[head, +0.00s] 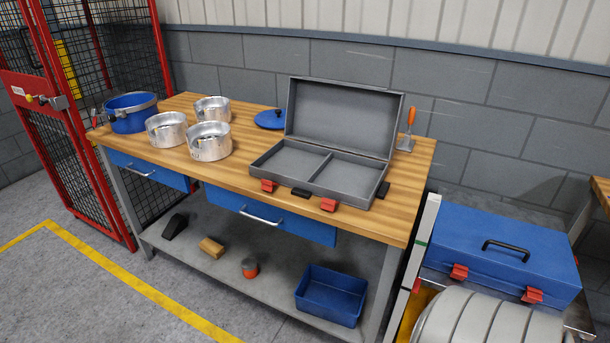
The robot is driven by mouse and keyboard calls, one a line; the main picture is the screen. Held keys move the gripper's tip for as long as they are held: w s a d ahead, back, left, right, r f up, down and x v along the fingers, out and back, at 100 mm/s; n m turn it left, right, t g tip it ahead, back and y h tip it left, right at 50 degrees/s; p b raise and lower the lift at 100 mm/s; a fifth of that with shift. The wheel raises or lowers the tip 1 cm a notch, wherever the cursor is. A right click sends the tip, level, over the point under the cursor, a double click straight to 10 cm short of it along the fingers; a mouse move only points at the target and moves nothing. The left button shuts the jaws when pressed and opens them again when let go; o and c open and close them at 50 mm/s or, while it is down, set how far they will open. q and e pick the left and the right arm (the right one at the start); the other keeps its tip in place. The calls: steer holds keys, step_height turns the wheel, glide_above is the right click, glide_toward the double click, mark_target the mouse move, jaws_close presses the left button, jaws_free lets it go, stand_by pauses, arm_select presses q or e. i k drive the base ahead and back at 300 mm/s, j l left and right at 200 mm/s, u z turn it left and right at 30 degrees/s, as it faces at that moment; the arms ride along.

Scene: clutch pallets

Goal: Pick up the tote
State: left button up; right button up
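A blue open-topped bin (324,311), the only thing here that looks like a tote, stands upright on the grey lower shelf (275,278) of the workbench, near its right end. It looks empty, with its inside open to view. Neither of my grippers shows in the head view, so I cannot see where they are relative to the bin.
The wooden benchtop (250,178) overhangs the shelf. On it are an open grey case (345,118), metal pots and a blue pot (130,116). A red-orange can (250,268) stands left of the bin. A closed blue toolbox (500,250) is at right. Floor in front is clear.

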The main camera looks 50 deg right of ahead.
mark_target(330, 295)
steer(key=i+z, duration=0.4)
steer(key=i+j+z, duration=0.75)
steer(key=i, duration=0.2)
steer(key=i+j+z, duration=0.4)
